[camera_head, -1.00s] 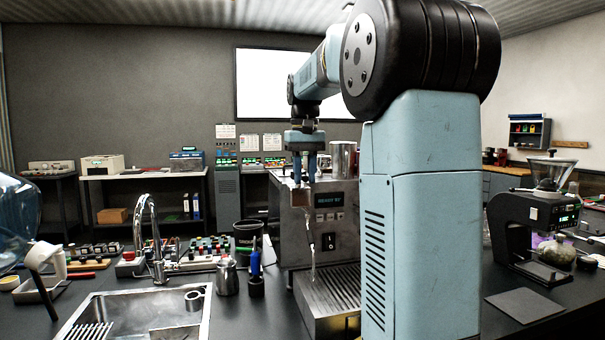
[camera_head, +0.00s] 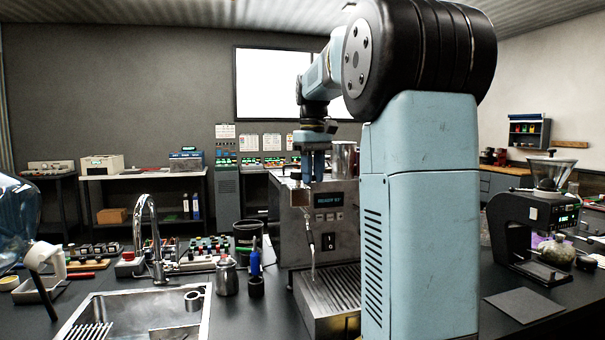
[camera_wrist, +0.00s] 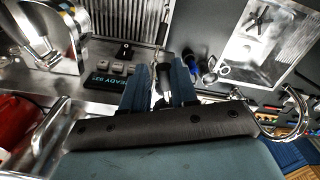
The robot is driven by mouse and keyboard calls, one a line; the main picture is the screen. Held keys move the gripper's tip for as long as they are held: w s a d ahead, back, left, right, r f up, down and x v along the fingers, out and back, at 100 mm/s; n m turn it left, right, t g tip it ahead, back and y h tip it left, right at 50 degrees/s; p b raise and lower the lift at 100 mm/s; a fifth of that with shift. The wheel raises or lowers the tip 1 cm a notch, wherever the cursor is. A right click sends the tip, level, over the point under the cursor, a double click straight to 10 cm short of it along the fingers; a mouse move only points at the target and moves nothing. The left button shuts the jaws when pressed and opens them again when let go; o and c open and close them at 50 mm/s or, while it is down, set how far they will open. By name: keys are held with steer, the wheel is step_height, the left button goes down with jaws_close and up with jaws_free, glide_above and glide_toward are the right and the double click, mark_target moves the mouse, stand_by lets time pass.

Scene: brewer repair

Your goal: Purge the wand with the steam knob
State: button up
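The espresso machine (camera_head: 345,240) stands on the black counter, with a lit display reading READY. The thin steam wand (camera_head: 312,255) hangs at its left front, above the drip tray (camera_head: 335,292). My gripper (camera_head: 313,180) points down above the machine's left front corner. In the wrist view the two blue fingers of my gripper (camera_wrist: 161,80) stand apart. A dark, rounded piece, apparently the steam knob (camera_wrist: 164,75), shows between them. A gap shows beside it, and I cannot tell whether either finger touches it. The head view does not show the knob clearly.
A steel pitcher (camera_head: 227,277) and a blue-handled tool (camera_head: 255,264) stand left of the machine. A sink (camera_head: 140,305) with a tall faucet (camera_head: 150,235) lies further left. A steel cup (camera_head: 343,160) sits on top of the machine. A grinder (camera_head: 525,225) stands at right.

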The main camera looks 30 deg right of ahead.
steer(key=w+d+n, duration=0.1)
steer(key=n, duration=0.2)
steer(key=w+d+n, duration=0.1)
steer(key=d+n, duration=0.1)
steer(key=n, duration=0.2)
steer(key=w+d+n, duration=0.1)
steer(key=n, duration=0.2)
steer(key=shift+w+d+n, duration=0.25)
steer(key=shift+d+n, duration=0.1)
steer(key=shift+n, duration=0.05)
stand_by(0.7)
stand_by(2.0)
